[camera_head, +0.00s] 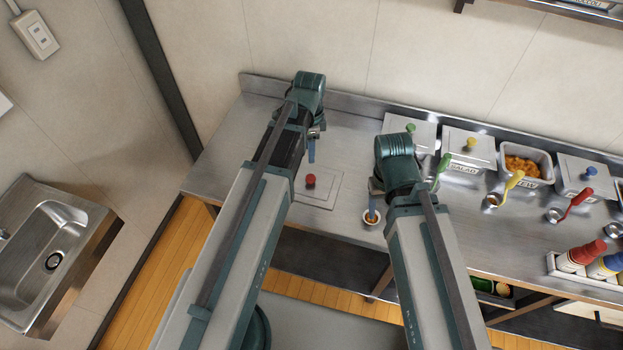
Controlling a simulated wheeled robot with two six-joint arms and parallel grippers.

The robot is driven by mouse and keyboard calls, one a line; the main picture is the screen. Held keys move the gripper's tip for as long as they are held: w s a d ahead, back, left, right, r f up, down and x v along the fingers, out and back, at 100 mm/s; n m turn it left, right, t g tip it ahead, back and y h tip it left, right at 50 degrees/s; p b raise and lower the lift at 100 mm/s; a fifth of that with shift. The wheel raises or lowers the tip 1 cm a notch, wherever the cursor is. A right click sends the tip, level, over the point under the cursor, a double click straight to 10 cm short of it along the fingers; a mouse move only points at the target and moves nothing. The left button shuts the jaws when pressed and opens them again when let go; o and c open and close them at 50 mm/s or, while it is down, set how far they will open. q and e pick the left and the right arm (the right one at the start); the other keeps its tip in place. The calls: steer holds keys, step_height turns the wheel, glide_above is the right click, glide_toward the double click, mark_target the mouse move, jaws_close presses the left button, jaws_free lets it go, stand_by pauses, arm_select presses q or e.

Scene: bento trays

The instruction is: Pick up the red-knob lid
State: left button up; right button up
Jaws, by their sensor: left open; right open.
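The red-knob lid (318,197) is a flat metallic square with a round red knob (311,180). It lies on the counter between my two arms, and its left edge is partly hidden by my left arm. My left gripper (312,150) is open, behind the lid and apart from the knob. My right gripper (374,205) is open, to the right of the lid. A small round cup with orange contents (371,219) is at its fingertips; I cannot tell whether they touch.
Containers with a green-knob lid (411,128), yellow-knob lid (470,150) and blue-knob lid (587,178) line the back of the steel counter (225,165). An open bin of orange food (522,166) sits among them. Colored-handled ladles and a bottle rack (590,275) are right.

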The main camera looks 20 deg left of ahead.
arm_select(q)
steer(key=b, duration=0.8)
glide_above(312, 177)
steer(key=f, duration=0.8)
steer(key=shift+a+f, duration=0.25)
steer(key=shift+a, duration=0.05)
arm_select(e)
step_height(312, 177, down, 8)
steer(key=shift+f, duration=0.25)
arm_select(q)
steer(key=shift+s, duration=0.1)
steer(key=f+b, duration=0.5)
steer(key=shift+d+f, duration=0.2)
steer(key=shift+d, duration=0.05)
arm_select(e)
step_height(312, 177, down, 5)
steer(key=shift+f, duration=0.15)
arm_select(q)
steer(key=shift+r, duration=0.15)
jaws_close()
